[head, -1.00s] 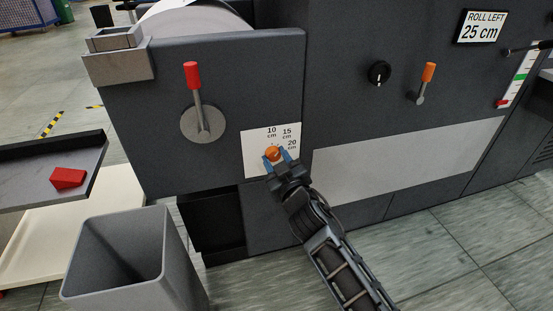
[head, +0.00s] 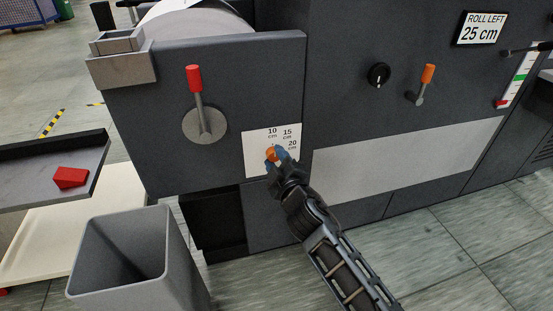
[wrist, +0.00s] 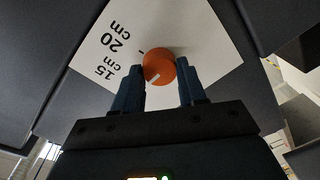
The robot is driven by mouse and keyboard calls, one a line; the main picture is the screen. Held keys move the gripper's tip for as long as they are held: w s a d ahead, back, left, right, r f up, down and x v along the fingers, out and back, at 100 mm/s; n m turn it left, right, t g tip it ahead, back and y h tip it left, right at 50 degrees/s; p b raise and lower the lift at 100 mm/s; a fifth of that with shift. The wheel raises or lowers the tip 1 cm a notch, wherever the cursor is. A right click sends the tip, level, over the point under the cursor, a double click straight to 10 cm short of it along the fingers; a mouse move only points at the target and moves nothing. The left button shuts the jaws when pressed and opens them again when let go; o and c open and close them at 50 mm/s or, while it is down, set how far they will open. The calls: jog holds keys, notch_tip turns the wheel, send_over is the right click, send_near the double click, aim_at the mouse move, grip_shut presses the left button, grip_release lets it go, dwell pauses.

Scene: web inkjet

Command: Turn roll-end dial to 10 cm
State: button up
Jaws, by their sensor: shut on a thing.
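The orange roll-end dial (head: 270,154) sits on a white label plate (head: 256,165) marked 10 cm, 15 cm and 20 cm. My gripper (head: 277,157) is at the dial and partly covers it in the head view. In the wrist view the dial (wrist: 159,67) lies between the two blue fingertips of my gripper (wrist: 160,85), which is shut on it. A short white mark on the dial points to the lower left there. The 20 cm and 15 cm labels show at the left; the 10 cm label is not visible in that view.
A red-handled lever (head: 195,88) stands left of and above the plate. A black knob (head: 378,74) and an orange-tipped lever (head: 427,78) are to the right. The display (head: 482,28) reads ROLL LEFT 25 cm. A grey bin (head: 120,285) stands at lower left.

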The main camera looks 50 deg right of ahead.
jog(key=shift+a, duration=0.1)
dwell(0.3)
jog(key=o, duration=1.1)
jog(key=shift+c, duration=0.2)
jog(key=v, duration=0.7)
jog(key=shift+s+a+b, duration=0.15)
jog(key=shift+s+b, duration=0.2)
jog(key=shift+b, duration=0.05)
